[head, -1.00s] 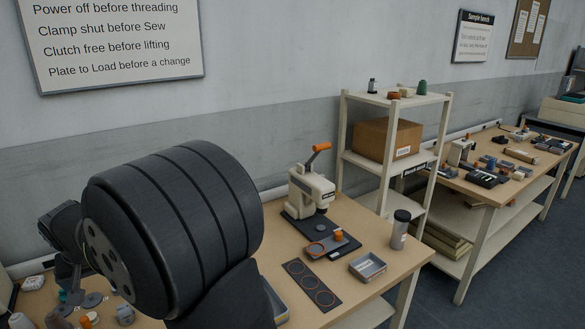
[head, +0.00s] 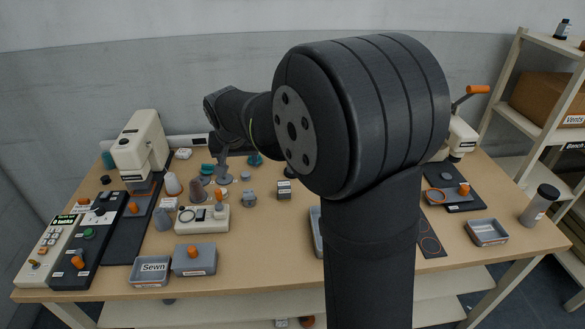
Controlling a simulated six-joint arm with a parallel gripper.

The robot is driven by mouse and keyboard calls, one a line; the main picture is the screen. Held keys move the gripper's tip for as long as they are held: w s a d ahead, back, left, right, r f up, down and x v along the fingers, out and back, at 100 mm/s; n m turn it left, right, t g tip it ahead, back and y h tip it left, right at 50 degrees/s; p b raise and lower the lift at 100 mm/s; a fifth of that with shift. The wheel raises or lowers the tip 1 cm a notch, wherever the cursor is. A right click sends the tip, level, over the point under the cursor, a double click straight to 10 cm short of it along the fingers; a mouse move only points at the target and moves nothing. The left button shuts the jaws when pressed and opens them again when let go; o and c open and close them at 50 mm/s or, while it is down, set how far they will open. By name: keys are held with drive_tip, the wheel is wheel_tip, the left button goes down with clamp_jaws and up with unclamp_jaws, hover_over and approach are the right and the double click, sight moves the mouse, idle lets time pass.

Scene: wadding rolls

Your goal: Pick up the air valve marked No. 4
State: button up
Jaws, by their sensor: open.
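No marking "No. 4" can be read in the head view, so I cannot tell which part is that air valve. Small unread fittings include a grey block with a dark top and pale label (head: 284,189) and a grey fitting (head: 249,198) near the table's middle. My gripper (head: 222,152) is small and far off, pointing down over the back of the table, left of my big dark arm joint. It is open, and its fingertips are hard to make out against the grey discs and teal pieces behind and below. Nothing is seen held in it.
A white sewing machine (head: 140,150) stands at the left, beside black control panels (head: 85,245). A tray labelled Sewn (head: 152,272), a lidded grey box (head: 194,260) and a white switch box (head: 202,219) sit in front. A grey tray (head: 487,232) and bottle (head: 538,205) stand right.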

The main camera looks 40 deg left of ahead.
drive_tip(key=n+g+h, duration=0.1)
drive_tip(key=g+h, duration=0.1)
approach(248, 192)
drive_tip(key=f, duration=0.6)
drive_tip(key=shift+w+a, duration=0.15)
drive_tip(key=shift+a, duration=0.2)
drive_tip(key=shift+w+a+f, duration=0.1)
drive_tip(key=shift+w+f, duration=0.1)
drive_tip(key=shift+f, duration=1.1)
drive_tip(key=shift+w+f, duration=0.15)
drive_tip(key=shift+f, duration=1.15)
drive_tip(key=c, duration=1.1)
drive_tip(key=shift+c, duration=0.2)
drive_tip(key=shift+r, duration=0.15)
